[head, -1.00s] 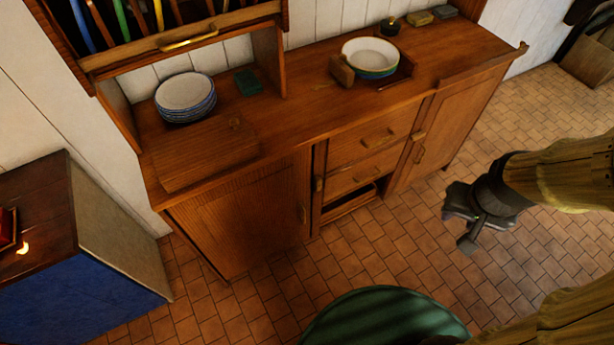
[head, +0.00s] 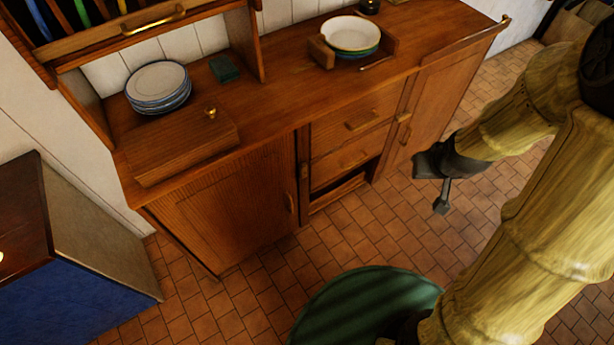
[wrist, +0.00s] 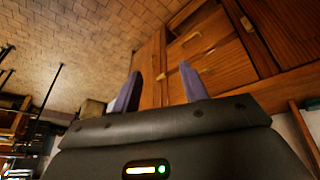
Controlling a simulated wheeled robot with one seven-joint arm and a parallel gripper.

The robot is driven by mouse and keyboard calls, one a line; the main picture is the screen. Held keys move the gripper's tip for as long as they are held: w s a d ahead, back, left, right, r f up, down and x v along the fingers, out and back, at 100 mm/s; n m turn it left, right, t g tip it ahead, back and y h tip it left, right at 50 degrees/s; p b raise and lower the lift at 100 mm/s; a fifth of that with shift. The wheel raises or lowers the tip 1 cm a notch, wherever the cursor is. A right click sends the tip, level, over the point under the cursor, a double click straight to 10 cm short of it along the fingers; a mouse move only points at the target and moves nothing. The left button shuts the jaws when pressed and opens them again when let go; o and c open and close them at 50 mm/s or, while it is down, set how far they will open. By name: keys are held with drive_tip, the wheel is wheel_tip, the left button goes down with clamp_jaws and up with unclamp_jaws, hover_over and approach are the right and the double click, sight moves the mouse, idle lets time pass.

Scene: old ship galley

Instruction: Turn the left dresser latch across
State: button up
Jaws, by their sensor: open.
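The dresser (head: 225,215) is brown wood, with a left door, drawers in the middle and a right door. The left latch (head: 303,171) is a small wooden piece standing about upright on the post between the left door and the drawers. In the wrist view a small pale piece (wrist: 246,24) at the upper right looks like this latch. My gripper (head: 432,188) is open and empty, in front of the right door, well to the right of the left latch and apart from the dresser. Its two fingers (wrist: 160,88) stand apart in the wrist view, pointing toward the dresser.
The right latch (head: 404,117) lies roughly crosswise. A plate stack (head: 158,85), a lidded wooden box (head: 180,152) and a bowl (head: 352,33) stand on top. A green round seat (head: 350,310) stands on the floor in front. A blue-sided cabinet (head: 75,300) is at the left. Tiled floor lies between.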

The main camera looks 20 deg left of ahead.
sight(305, 170)
drive_tip(key=w+a+f+n+t+y+b, duration=0.25)
drive_tip(key=w+a+f+b, duration=0.2)
drive_tip(key=f, duration=0.55)
drive_tip(key=w+a+f+n+t+y+b, duration=0.1)
drive_tip(key=w+a+f+n+y+b, duration=0.25)
drive_tip(key=a+f, duration=0.45)
drive_tip(key=s+a+f+t+y+b, duration=0.1)
drive_tip(key=s+a+f+y+b, duration=0.2)
drive_tip(key=f, duration=0.4)
drive_tip(key=s+a+f+t+y+b, duration=0.2)
drive_tip(key=s+a+f+y+b, duration=0.1)
drive_tip(key=f, duration=0.5)
drive_tip(key=shift+s+a+n+y+b, duration=0.3)
drive_tip(key=shift+s+y+b, duration=0.1)
drive_tip(key=shift+y+b, duration=0.4)
drive_tip(key=shift+w+f, duration=0.1)
drive_tip(key=x, duration=1.7)
drive_tip(key=shift+w, duration=0.15)
